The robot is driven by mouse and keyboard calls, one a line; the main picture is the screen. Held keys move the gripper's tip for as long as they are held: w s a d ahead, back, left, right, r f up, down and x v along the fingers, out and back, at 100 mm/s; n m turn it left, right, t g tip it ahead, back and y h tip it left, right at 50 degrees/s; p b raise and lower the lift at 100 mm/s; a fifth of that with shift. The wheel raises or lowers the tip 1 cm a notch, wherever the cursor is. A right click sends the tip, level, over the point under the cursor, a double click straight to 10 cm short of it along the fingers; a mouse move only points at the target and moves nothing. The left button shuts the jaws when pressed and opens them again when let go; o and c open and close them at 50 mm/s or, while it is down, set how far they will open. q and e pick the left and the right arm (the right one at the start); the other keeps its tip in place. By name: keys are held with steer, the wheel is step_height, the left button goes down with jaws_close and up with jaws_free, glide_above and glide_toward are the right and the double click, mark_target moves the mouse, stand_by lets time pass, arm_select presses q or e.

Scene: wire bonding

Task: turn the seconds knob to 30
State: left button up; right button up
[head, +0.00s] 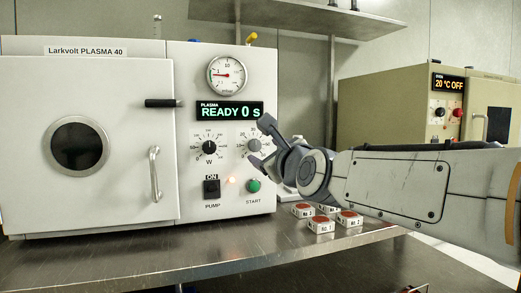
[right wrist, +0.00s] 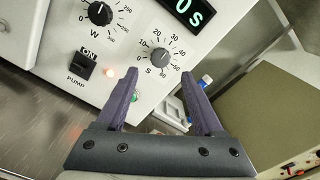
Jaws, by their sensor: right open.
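The seconds knob is a small grey dial on the front of the white plasma machine (head: 105,215), in the head view (head: 254,145) partly beside my gripper. The green display (head: 230,111) reads READY 0 S. My right gripper (head: 264,149) is open in front of the panel. In the wrist view its fingertips (right wrist: 158,75) stand apart, just below the knob, with nothing between them. My left gripper is not in view.
The black W knob (head: 209,148) is left of the seconds knob. The PUMP switch (head: 211,188) and green START button (head: 253,185) sit below. Several small labelled boxes (head: 320,225) stand on the metal bench at right. An oven (head: 400,110) is behind.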

steer(key=v, duration=0.4)
steer(key=shift+s+d, duration=0.1)
steer(key=shift+s, duration=0.1)
steer(key=s+a+f+n+g+p, duration=0.1)
steer(key=s+a+f+n+g, duration=0.2)
steer(key=f+n, duration=0.4)
steer(key=s+a+f+n+g, duration=0.1)
steer(key=s+f+n+g, duration=0.35)
steer(key=f, duration=0.45)
steer(key=s+a+f+n+g+p, duration=0.1)
steer(key=s+a+f+n+g, duration=0.15)
steer(key=s+f+n, duration=0.4)
steer(key=s+d+f+n+g+h+p, duration=0.1)
steer(key=s+d+f+n+g+h, duration=0.1)
steer(key=s+d+f+n+g, duration=0.35)
steer(key=s+d+f+n+g+h+p, duration=0.1)
steer(key=s+d+f+n+g+h, duration=0.15)
steer(key=s+f+n, duration=0.55)
step_height(320, 180, up, 39)
steer(key=s+n+p, duration=0.1)
steer(key=p, duration=3.5)
steer(key=shift+s+f+n+t, duration=0.2)
steer(key=shift+s+n+t, duration=0.05)
steer(key=shift+n+t, duration=0.15)
